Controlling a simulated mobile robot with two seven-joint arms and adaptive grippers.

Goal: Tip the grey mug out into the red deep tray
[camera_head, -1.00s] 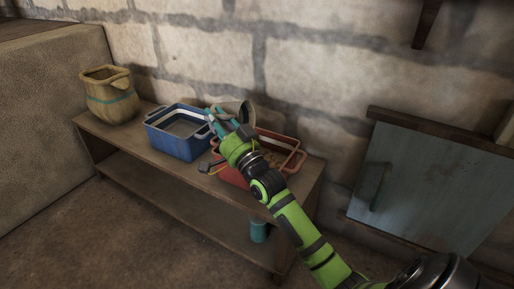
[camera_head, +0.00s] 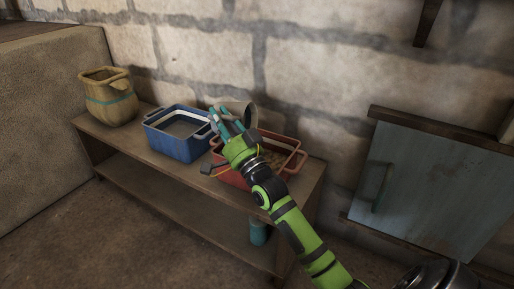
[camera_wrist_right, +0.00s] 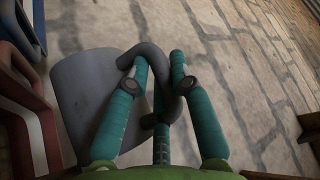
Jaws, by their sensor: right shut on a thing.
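The grey mug (camera_head: 244,110) is tilted above the red deep tray (camera_head: 288,158) in the head view. In the right wrist view the grey mug (camera_wrist_right: 88,105) lies left of my fingers, with its handle between them. My right gripper (camera_head: 221,121) is shut on the mug's handle, and its fingers also show in the right wrist view (camera_wrist_right: 158,85). The red tray shows at the left edge of the right wrist view (camera_wrist_right: 30,100). Something brownish lies in the tray; I cannot tell what. My left gripper is not in view.
A blue tray (camera_head: 172,145) stands left of the red tray on the wooden bench (camera_head: 120,136). A tan jug with a teal band (camera_head: 110,97) stands at the bench's left end. A teal cup (camera_head: 258,232) is on the lower shelf. The stone wall is close behind.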

